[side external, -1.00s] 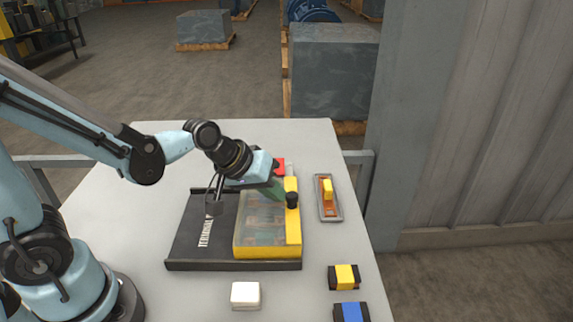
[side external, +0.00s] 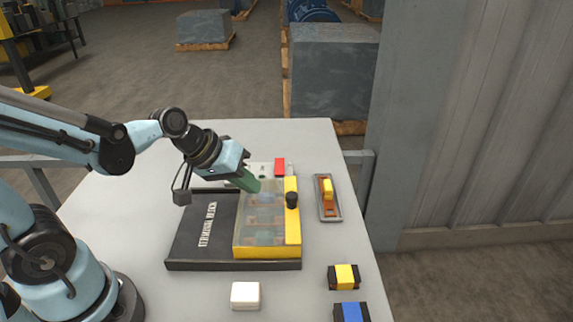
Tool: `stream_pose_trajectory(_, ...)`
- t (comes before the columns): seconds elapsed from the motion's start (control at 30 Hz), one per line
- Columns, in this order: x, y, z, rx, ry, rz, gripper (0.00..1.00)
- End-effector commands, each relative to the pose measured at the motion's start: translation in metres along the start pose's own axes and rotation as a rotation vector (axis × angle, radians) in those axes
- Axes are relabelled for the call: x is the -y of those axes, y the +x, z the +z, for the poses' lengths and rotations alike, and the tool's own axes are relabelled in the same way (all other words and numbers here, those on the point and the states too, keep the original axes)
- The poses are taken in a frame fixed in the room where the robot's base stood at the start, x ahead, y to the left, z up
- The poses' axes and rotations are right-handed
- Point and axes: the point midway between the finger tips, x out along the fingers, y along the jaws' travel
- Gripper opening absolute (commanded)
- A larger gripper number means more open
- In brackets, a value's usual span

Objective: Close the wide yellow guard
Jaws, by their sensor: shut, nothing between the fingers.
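The wide yellow guard (side external: 293,232) has a yellow frame, a clear panel and a black knob (side external: 292,200) on its right side. It lies flat over the right half of a dark base (side external: 190,240) lettered "TERMINAL BLOCK". Blurred parts show through the panel. My gripper (side external: 251,186) has green fingers, shut and empty, pointing down to the right. Their tips appear over the guard's far left corner. I cannot tell whether they touch it.
A grey tray (side external: 338,212) with an orange and yellow part stands right of the base. A yellow-and-black block (side external: 344,277), a blue-and-black block (side external: 351,312) and a white block (side external: 245,295) lie nearer. A red piece (side external: 280,167) is behind the guard.

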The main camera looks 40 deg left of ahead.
Motion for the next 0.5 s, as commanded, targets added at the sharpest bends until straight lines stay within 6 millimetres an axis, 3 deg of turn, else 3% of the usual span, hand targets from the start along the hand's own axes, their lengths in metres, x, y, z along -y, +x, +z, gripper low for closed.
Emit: stream_pose_trajectory(0.5,0.001,-0.049,0.0,-0.001,-0.003,-0.002,0.0)
